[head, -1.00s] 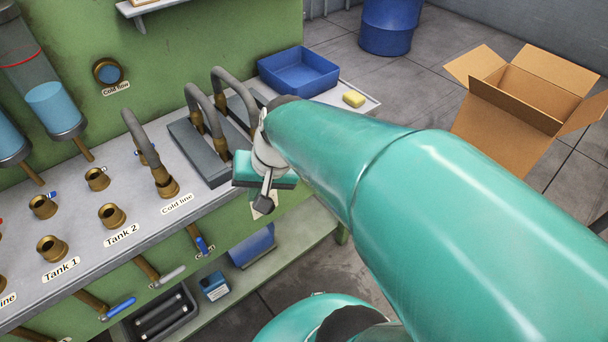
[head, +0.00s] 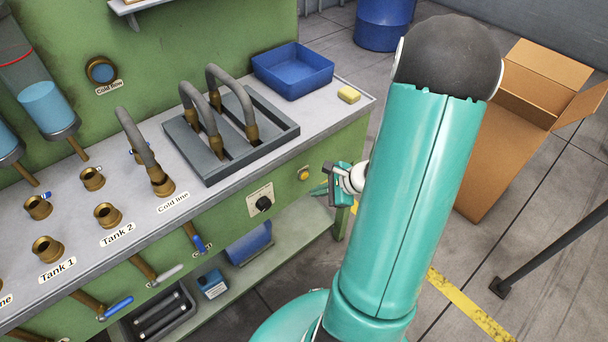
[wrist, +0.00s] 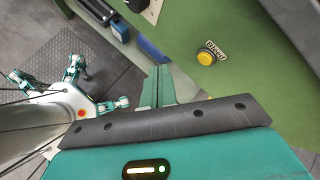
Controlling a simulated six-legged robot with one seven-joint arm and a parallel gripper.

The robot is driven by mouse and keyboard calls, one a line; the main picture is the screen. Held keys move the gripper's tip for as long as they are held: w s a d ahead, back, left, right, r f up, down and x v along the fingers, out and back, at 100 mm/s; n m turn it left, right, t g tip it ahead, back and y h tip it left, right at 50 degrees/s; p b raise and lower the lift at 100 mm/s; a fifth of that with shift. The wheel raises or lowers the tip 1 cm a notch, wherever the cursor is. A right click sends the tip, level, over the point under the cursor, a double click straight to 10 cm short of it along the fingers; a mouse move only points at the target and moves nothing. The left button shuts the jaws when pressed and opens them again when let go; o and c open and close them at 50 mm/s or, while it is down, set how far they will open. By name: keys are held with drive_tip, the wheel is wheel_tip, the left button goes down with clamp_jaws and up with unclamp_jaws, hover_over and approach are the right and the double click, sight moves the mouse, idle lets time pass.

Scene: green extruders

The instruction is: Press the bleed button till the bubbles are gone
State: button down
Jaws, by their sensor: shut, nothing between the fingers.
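The bleed button (wrist: 205,58) is a round yellow button on the green cabinet front, below a "Bleed" label (wrist: 215,49) in the wrist view. In the head view the button (head: 304,174) shows on the front panel, right of a black knob. My gripper (head: 318,190) is shut and empty in front of the panel, a little below and right of the button; its closed green fingers (wrist: 156,86) point at the panel in the wrist view, left of the button. I see no contact with the button. The sight glass (head: 45,105) holds blue liquid; I cannot make out bubbles.
A black knob (head: 264,204) sits on the panel left of the button. An open cardboard box (head: 510,150) stands on the floor at right.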

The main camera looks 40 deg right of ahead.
sight(305, 176)
drive_tip(key=s+d+f+m+t+h, duration=0.1)
drive_tip(key=s+d+f+m, duration=0.1)
drive_tip(key=d+f+m, duration=0.2)
drive_tip(key=shift+s+f, duration=0.35)
drive_tip(key=shift+f, duration=0.2)
drive_tip(key=shift+w, duration=0.15)
drive_tip(key=w, duration=0.8)
drive_tip(key=shift+w, duration=0.3)
drive_tip(key=shift+w+a, duration=0.1)
idle(1.4)
drive_tip(key=shift+w, duration=0.3)
drive_tip(key=shift+w, duration=0.4)
idle(0.5)
drive_tip(key=shift+s, duration=0.8)
